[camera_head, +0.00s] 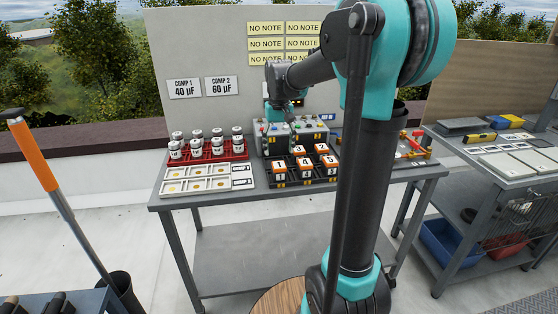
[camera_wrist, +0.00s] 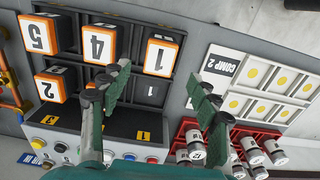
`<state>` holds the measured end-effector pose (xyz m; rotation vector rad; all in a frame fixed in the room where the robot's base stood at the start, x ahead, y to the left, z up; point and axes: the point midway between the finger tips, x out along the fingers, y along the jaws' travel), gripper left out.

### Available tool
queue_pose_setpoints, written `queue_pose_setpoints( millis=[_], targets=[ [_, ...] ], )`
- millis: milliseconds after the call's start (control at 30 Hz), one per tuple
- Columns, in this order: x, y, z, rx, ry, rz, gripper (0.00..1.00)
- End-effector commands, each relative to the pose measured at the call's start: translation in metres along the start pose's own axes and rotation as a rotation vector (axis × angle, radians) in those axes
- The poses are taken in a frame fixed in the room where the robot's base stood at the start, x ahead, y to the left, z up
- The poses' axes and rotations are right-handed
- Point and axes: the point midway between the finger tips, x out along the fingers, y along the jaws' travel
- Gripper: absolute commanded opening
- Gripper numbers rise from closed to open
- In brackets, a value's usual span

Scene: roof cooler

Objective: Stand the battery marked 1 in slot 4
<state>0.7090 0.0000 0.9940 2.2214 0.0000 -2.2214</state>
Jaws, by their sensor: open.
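The battery marked 1 (camera_head: 279,168), an orange-topped block with a white face, stands in the front-left cell of the black rack (camera_head: 311,180). In the wrist view this battery (camera_wrist: 161,54) shows just beyond my gripper (camera_wrist: 158,77). My gripper is open and empty, its teal fingers apart above the rack, not visibly touching the battery. The batteries marked 4 (camera_wrist: 99,43), 5 (camera_wrist: 40,33) and 2 (camera_wrist: 53,86) also stand in the rack. Another orange battery is partly hidden behind a finger. One cell (camera_wrist: 150,92) is empty, with a small plate reading 1. I cannot tell which slot is 4.
A grey unit (camera_head: 290,133) with coloured buttons stands behind the rack. A red crate (camera_head: 217,155) of white cans and white trays (camera_head: 205,184) lie to the left. My arm hides part of the workbench (camera_head: 215,202). A second bench (camera_head: 483,146) stands at right.

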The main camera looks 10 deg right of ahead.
Motion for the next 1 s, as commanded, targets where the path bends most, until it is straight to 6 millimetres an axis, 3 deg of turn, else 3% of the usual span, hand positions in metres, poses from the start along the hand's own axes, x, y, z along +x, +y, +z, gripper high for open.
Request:
queue_pose_setpoints(
  millis=[200, 367, 467, 700, 800, 900, 1000],
  targets=[
    [-0.027, 0.0, 0.0, 0.0, 0.0, 0.0, 0.61],
    [-0.023, 0.003, 0.01, 0.001, 0.018, -0.002, 0.61],
    [0.003, 0.01, 0.036, 0.003, 0.063, -0.005, 0.61],
    [0.097, 0.031, 0.137, 0.004, 0.237, -0.009, 0.61],
    [0.129, 0.036, 0.175, 0.003, 0.298, -0.008, 0.61],
    [0.151, 0.039, 0.202, 0.004, 0.34, -0.005, 0.61],
    [0.162, 0.04, 0.217, 0.003, 0.364, -0.004, 0.61]
  ],
)
